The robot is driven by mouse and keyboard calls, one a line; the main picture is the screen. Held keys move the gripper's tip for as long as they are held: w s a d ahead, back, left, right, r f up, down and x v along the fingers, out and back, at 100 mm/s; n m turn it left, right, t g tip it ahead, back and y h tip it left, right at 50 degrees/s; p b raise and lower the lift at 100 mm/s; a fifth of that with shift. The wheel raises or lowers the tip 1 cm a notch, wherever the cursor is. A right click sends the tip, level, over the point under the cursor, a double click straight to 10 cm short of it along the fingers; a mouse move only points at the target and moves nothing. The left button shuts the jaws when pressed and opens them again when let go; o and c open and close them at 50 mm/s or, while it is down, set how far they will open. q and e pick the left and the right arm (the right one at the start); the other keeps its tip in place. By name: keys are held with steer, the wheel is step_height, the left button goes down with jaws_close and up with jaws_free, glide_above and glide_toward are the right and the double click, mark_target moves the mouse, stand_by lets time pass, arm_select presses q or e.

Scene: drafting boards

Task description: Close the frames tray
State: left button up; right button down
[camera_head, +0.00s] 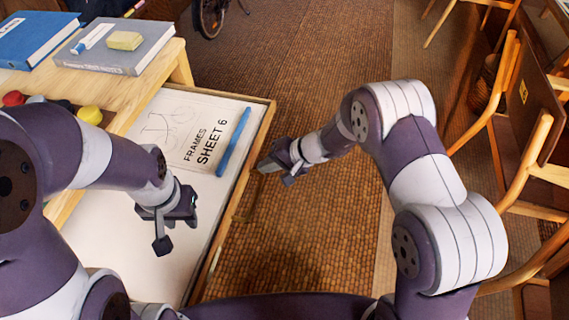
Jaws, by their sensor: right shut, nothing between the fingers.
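The frames tray (150,262) is a shallow white drawer with a wooden rim, standing pulled out from the wooden desk. In it lie a sheet marked "FRAMES SHEET 6" (185,135) and a blue pen-like stick (233,142). My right gripper (262,166) is shut and empty at the tray's right-hand rim; I cannot tell whether it touches the rim. My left gripper (162,245) hangs over the bare white part of the tray, pointing down. Its finger opening does not show clearly. My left arm hides part of the tray and desk.
Wooden chairs (510,110) stand at the right. Brown floor (320,220) beside the tray is clear.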

steer(key=shift+w+a, duration=0.25)
steer(key=shift+a, duration=0.7)
steer(key=shift+a, duration=0.1)
